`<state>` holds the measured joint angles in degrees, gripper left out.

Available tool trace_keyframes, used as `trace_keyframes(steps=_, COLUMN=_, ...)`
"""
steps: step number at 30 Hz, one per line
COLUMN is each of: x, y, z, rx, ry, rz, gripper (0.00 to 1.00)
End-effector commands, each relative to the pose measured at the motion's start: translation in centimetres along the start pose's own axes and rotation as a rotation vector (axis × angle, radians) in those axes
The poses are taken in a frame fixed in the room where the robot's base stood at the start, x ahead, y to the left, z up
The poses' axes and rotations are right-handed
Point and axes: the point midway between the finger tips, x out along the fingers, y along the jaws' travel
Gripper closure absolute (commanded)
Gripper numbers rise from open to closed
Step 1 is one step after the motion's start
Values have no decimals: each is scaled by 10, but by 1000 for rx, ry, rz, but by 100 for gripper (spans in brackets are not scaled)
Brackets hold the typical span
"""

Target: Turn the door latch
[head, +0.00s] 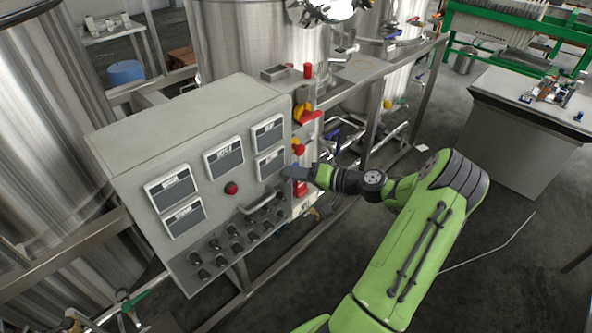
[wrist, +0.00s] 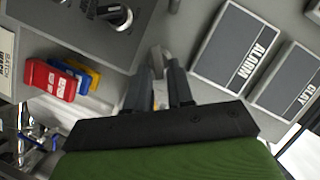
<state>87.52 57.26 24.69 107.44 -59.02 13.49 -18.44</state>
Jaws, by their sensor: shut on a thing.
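The door latch, a small grey metal piece (wrist: 157,56), shows in the wrist view on the face of the grey control cabinet (head: 180,115). My gripper (wrist: 165,78) has its dark fingers close together on this piece, with the fingertips at its lower part. In the head view my gripper (head: 285,172) reaches from the right to the right edge of the cabinet's front, just beside the lower right display. The latch is hidden behind the gripper there, and how far it is turned cannot be told.
A bar handle (head: 262,202) stands out from the cabinet front, above several black knobs (head: 233,233). A red button (head: 231,188) sits among labelled displays. Red and yellow switches (head: 302,110) are on the cabinet's right side. Steel tanks (head: 255,45) stand behind.

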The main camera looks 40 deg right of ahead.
Motion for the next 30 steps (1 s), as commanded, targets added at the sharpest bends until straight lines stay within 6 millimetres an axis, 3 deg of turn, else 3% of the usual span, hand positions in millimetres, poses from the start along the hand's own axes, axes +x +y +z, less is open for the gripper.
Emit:
trace_keyframes(steps=15, x=0, y=9, z=1, rx=409, ry=5, rz=-170, gripper=100)
trace_keyframes(steps=30, x=1, y=12, z=2, rx=572, ry=5, rz=-237, gripper=100)
